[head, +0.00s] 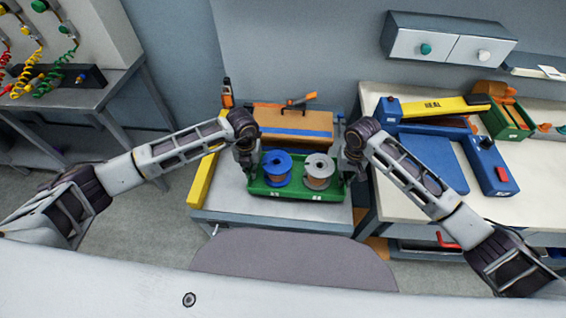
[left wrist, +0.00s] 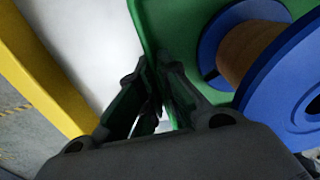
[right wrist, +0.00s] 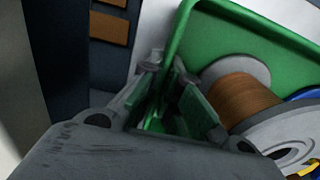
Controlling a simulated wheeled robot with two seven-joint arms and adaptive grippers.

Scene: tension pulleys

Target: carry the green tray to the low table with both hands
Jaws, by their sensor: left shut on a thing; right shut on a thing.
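The green tray (head: 296,194) is over the low table (head: 230,190) in the middle of the head view, and I cannot tell whether it rests on the top. It carries a blue spool (head: 277,168) and a grey spool (head: 318,170), both with copper-coloured winding. My left gripper (head: 248,173) is shut on the tray's left wall, seen in the left wrist view (left wrist: 155,105). My right gripper (head: 347,175) is shut on the right wall, seen in the right wrist view (right wrist: 170,105). The fingertips are partly hidden in the head view.
A brown case (head: 290,122) stands behind the tray. A yellow bar (head: 203,180) lies along the table's left edge. The right workbench (head: 400,215) holds a blue and yellow device (head: 435,155) and a green bin (head: 508,122). A grey rounded shape (head: 290,258) is in front.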

